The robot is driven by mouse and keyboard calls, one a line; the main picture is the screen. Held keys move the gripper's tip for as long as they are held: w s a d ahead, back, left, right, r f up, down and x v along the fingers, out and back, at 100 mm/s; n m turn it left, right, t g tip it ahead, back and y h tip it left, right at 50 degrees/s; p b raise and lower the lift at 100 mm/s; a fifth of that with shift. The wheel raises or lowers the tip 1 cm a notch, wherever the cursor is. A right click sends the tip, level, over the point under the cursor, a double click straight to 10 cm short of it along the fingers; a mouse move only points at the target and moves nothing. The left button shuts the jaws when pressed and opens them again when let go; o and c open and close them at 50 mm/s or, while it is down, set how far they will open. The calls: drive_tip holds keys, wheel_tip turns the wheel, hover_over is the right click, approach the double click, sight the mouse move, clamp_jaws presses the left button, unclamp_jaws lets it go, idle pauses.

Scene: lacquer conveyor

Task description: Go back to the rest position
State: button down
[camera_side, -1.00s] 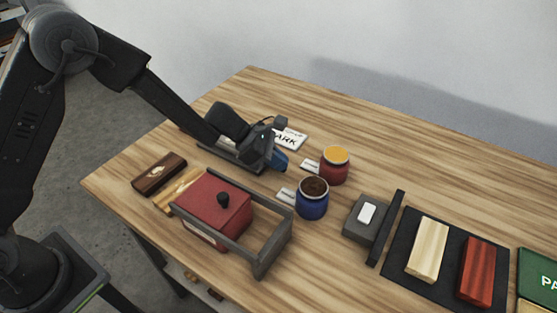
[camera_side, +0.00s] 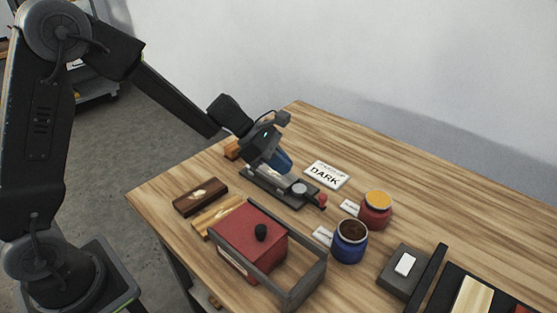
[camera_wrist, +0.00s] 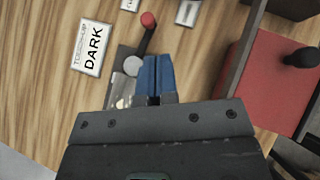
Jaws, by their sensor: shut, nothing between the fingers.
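My gripper (camera_side: 284,166) hangs over the left part of the wooden table, with its blue fingers pointing down and pressed together. In the wrist view its fingers (camera_wrist: 157,62) are side by side with nothing between them. Below it is a dark-based device (camera_side: 267,187) with a metal body and a lever ending in a red knob (camera_side: 322,198). The gripper looks raised above the device, and the fingers hide part of it in the wrist view. No rest-position marker is visible.
A DARK card (camera_side: 326,174) lies behind the device. A red jar (camera_side: 375,213) and a blue jar (camera_side: 349,245) stand to the right. A red box (camera_side: 250,239) with a black knob sits in a grey frame in front. A dark wooden block (camera_side: 200,197) lies at left.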

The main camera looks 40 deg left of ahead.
drive_tip(key=shift+s+a+r, duration=0.2)
drive_tip(key=shift+a+r, duration=0.2)
drive_tip(key=s+r+m+y, duration=0.3)
drive_tip(key=s+r+m, duration=0.7)
drive_tip(key=s+m, duration=0.25)
drive_tip(key=s+a+r+m+y, duration=0.1)
drive_tip(key=s+a+m+y, duration=0.1)
drive_tip(key=s+m, duration=0.3)
drive_tip(key=s+a+m+t+y, duration=0.1)
drive_tip(key=s+a+m+y, duration=0.2)
drive_tip(key=s, duration=0.4)
drive_tip(key=shift+s+a+r+m+t+y, duration=0.35)
drive_tip(key=shift+a+m, duration=0.2)
drive_tip(key=shift+m, duration=0.7)
